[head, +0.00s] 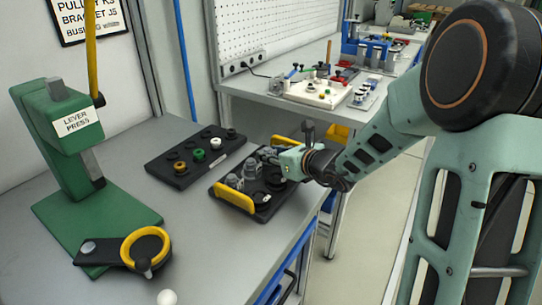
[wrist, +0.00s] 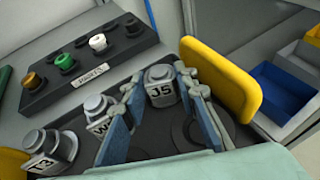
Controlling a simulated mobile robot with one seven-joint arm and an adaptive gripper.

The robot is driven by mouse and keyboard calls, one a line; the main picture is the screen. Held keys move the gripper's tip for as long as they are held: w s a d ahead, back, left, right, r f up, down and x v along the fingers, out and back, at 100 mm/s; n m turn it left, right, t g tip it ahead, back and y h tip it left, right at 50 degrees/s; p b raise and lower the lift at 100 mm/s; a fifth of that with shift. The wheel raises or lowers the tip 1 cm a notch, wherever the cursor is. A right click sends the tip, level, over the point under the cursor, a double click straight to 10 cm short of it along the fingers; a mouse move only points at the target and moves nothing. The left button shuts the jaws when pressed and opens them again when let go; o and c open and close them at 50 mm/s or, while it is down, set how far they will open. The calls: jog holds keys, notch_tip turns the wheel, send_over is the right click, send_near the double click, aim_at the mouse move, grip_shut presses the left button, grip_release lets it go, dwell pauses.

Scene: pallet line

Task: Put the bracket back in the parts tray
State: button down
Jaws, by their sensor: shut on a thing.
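The parts tray (head: 264,210) is black with yellow handles and lies on the bench. My gripper (wrist: 160,92) is over the tray, its blue-padded fingers shut on the grey bracket (wrist: 161,86) marked J5. The bracket is upright near the yellow handle (wrist: 222,78) at the tray's far end. I cannot tell whether its base touches the tray. In the head view my gripper (head: 268,156) hides most of the bracket.
A black rack (head: 180,170) with green, white and dark pieces stands left of the tray. A green lever press (head: 70,140) stands further left. Blue and yellow bins (wrist: 285,90) are at the right.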

jog(key=shift+f+b, duration=0.2)
jog(key=shift+b, duration=0.1)
jog(key=c, duration=1.8)
grip_release()
jog(key=shift+r, duration=0.1)
jog(key=shift+s+d+r+p, duration=0.2)
jog(key=shift+r+p, duration=0.1)
jog(key=shift+p, duration=0.15)
jog(key=p+v, duration=0.2)
jog(key=v, duration=0.8)
jog(key=shift+s+d+r, duration=0.15)
jog(key=shift+s, duration=0.15)
jog(key=shift+s+d, duration=0.2)
jog(key=shift+s, duration=0.1)
